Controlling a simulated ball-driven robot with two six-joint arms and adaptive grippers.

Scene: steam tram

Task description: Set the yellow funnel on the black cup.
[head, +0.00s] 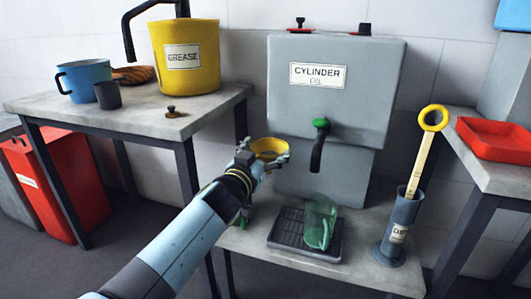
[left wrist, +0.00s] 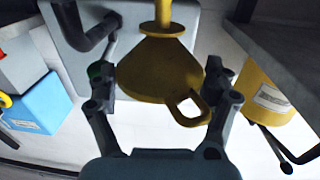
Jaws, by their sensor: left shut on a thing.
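My left gripper (head: 266,159) is shut on the yellow funnel (head: 268,146), held in the air in front of the oil cylinder. In the left wrist view the funnel (left wrist: 155,72) sits between the two fingers (left wrist: 161,79), with its spout and loop handle showing. The small dark cup (head: 108,95), which looks like the black cup, stands upright on the left table, next to a blue mug. It is well to the left of the funnel and apart from it. My right gripper is not in view.
The left table (head: 140,118) also holds a yellow grease bucket (head: 190,75), a wicker thing and a small knob-like item. A grey cylinder oil tank (head: 340,110) with a tap stands behind. A green jug (head: 320,222) stands on a drip tray (head: 290,243). A dipstick holder (head: 398,230) stands right.

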